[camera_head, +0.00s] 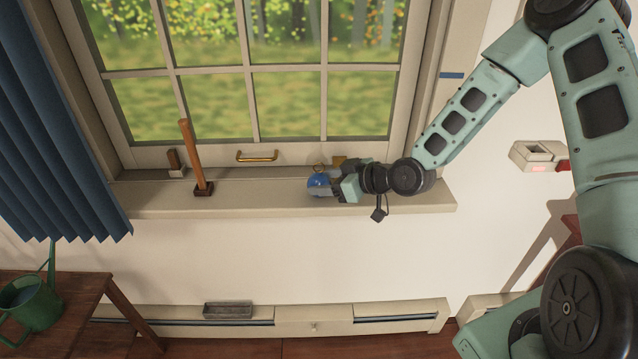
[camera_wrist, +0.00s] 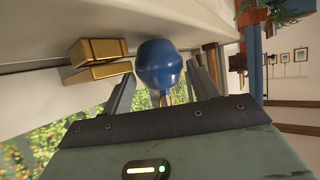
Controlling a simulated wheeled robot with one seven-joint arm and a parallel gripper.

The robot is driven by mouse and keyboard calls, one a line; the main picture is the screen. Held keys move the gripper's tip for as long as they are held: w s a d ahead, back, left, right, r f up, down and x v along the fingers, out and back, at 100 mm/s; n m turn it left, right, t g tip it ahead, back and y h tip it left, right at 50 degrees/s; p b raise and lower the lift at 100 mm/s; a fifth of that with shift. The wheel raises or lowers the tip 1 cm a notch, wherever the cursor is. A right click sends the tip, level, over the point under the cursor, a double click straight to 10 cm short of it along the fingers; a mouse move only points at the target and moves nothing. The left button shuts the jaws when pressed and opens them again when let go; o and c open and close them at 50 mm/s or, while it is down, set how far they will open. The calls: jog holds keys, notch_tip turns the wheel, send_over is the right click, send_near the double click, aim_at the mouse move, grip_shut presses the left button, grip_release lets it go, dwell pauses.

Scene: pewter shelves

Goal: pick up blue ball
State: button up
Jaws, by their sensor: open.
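The blue ball (camera_head: 318,183) is on the window sill, at the right part of the sill in the head view. In the wrist view the blue ball (camera_wrist: 158,64) looks rounded and slightly faceted, with a small brass-coloured piece at its lower end. My gripper (camera_head: 335,187) reaches in from the right along the sill. In the wrist view its two fingers (camera_wrist: 160,88) are open, one on each side of the ball. I cannot tell whether either finger touches the ball.
A gold block-like piece (camera_wrist: 98,60) lies beside the ball; it also shows behind my gripper in the head view (camera_head: 339,161). A wooden-handled tool (camera_head: 192,155) stands at the sill's left. The sill (camera_head: 255,195) between them is clear. A brass handle (camera_head: 257,157) is on the window frame.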

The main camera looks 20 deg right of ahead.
jog(key=shift+x, duration=1.4)
jog(key=c, duration=0.7)
jog(key=shift+o, duration=0.2)
notch_tip(320, 180, up, 10)
